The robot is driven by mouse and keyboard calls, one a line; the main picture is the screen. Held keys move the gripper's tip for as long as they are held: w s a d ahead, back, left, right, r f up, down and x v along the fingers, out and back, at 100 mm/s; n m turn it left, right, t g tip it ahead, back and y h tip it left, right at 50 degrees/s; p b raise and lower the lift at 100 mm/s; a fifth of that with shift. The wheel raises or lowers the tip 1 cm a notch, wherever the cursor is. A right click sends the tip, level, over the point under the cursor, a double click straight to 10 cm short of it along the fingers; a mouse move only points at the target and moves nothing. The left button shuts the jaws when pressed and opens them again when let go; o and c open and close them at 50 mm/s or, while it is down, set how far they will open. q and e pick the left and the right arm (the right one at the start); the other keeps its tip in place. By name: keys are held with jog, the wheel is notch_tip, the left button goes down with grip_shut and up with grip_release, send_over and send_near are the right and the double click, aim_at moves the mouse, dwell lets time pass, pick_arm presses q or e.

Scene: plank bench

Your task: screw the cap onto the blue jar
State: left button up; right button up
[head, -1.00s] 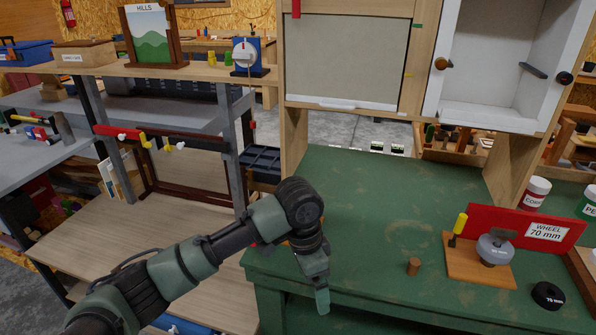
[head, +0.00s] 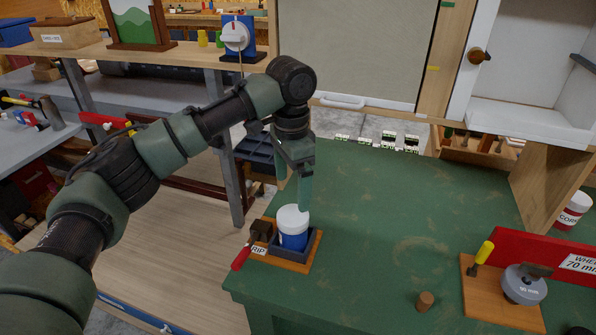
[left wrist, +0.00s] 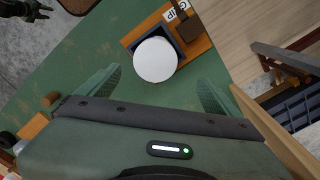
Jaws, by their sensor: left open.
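The blue jar (head: 293,236) stands upright in a dark square holder (head: 297,253) on a small wooden board at the green bench's left front corner. The white cap (head: 292,217) sits on top of the jar; I cannot tell how tight it is. From above, the cap (left wrist: 155,60) hides the jar in the left wrist view. My left gripper (head: 304,200) is open and points down just above the cap. Its two green fingers are spread in the left wrist view, with the cap ahead of them, apart from both. A dark claw-like end, seemingly my right gripper (left wrist: 30,10), shows small at the top left.
A red-handled clamp (head: 250,245) is beside the holder, on the board's left. A wooden peg (head: 425,301) stands to the right, near a board with a grey wheel (head: 525,284) and a red sign. The bench (head: 400,220) is clear behind the jar.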

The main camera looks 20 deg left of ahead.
aim_at(291, 215)
pick_arm(q)
jog(key=shift+s+f, duration=0.3)
jog(key=f, duration=0.1)
jog(key=s+f+p, duration=0.1)
jog(key=f, duration=0.1)
jog(key=shift+s+f, duration=0.1)
pick_arm(e)
jog(key=s, duration=0.6)
pick_arm(q)
jog(key=shift+w+f, duration=0.15)
jog(key=shift+f, duration=0.45)
jog(key=shift+w+f, duration=0.15)
jog(key=shift+f, duration=0.9)
jog(key=c, duration=1.5)
jog(key=shift+r+m+p, duration=0.15)
jog(key=shift+m+p, duration=0.65)
jog(key=shift+p, duration=0.55)
jog(key=shift+c, duration=0.2)
jog(key=shift+m+p, duration=0.5)
jog(key=shift+p, duration=0.05)
pick_arm(e)
jog(key=r, duration=0.1)
jog(key=w+r, duration=0.1)
jog(key=r, duration=0.1)
jog(key=w+r, duration=0.1)
jog(key=r, duration=0.1)
jog(key=shift+w, duration=0.25)
